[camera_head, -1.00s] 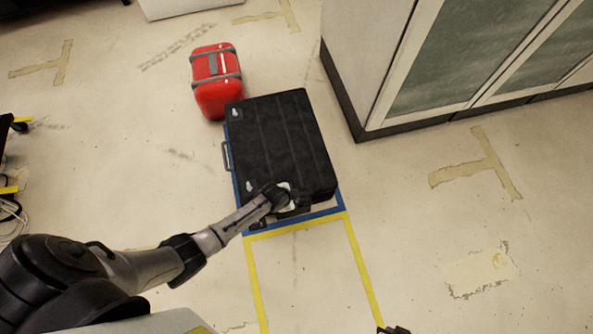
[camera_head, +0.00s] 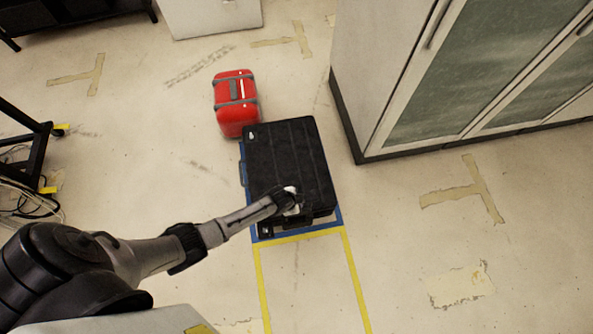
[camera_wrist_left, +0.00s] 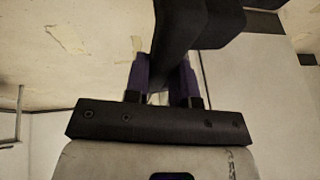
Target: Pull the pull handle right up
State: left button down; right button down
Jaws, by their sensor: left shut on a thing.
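In the left wrist view, the two purple fingers (camera_wrist_left: 161,72) are closed around a dark bar (camera_wrist_left: 178,35), which looks like the pull handle. In the head view my gripper and wrist hide most of the handle, so how far it is out cannot be told. A side carry handle (camera_head: 243,174) shows on the suitcase's left edge. My right gripper is not in view.
A red case (camera_head: 236,103) stands just behind the suitcase. A large cabinet (camera_head: 450,80) with green panels is at the right. Blue and yellow tape (camera_head: 262,285) marks the floor, which is clear in front of the suitcase. A black cart (camera_head: 25,150) is at far left.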

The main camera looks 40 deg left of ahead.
pick_arm(q)
jog(key=shift+w+d+r+p, duration=0.15)
jog(key=shift+r+p, duration=0.45)
jog(key=shift+r, duration=0.55)
jog(key=c, duration=1.3)
grip_release()
jog(key=o, duration=0.3)
jog(key=shift+o, duration=0.2)
jog(key=shift+s+a+r, duration=0.2)
jog(key=shift+s+r, duration=0.05)
jog(key=shift+r, duration=0.05)
jog(key=p+v, duration=0.4)
jog(key=v, duration=0.9)
jog(key=shift+p, duration=0.3)
